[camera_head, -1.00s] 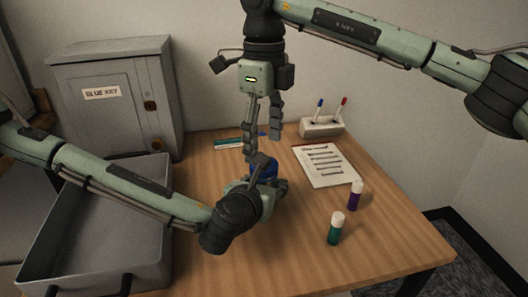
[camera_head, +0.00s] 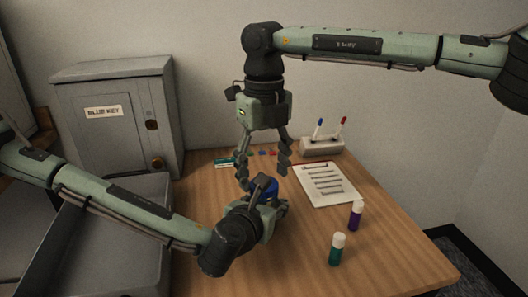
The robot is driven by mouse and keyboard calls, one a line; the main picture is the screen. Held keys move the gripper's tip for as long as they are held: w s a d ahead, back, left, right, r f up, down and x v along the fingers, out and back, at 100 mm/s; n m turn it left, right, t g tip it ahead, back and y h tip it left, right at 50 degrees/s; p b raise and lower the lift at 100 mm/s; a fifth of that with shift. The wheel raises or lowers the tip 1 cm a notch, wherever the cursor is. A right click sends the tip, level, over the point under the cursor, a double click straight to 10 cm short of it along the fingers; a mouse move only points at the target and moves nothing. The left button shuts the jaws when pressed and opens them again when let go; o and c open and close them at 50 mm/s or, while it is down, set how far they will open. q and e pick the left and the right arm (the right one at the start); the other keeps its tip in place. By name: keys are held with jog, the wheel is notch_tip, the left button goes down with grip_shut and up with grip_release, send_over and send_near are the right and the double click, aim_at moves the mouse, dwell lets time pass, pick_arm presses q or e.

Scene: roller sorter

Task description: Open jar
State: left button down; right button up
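A blue jar (camera_head: 271,187) stands near the middle of the wooden table, partly hidden by my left gripper. My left gripper (camera_head: 272,195) reaches in low from the left and is shut on the jar, one finger in front of it. My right gripper (camera_head: 264,175) points down from above, open and empty. Its two fingers are spread to the left and right above the jar, apart from it as far as I can see. The jar's lid cannot be told apart from its body here.
A grey tray (camera_head: 65,240) is at the left, with a grey cabinet labelled "BLUE KEY" (camera_head: 115,115) behind it. A clipboard (camera_head: 325,184), a pen holder (camera_head: 322,146), and green (camera_head: 336,250) and purple (camera_head: 356,214) white-capped tubes stand or lie at the right. The front right is clear.

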jog(key=shift+f, duration=0.75)
jog(key=c, duration=1.2)
jog(key=n, duration=0.3)
jog(key=shift+r, duration=0.15)
jog(key=shift+r, duration=1)
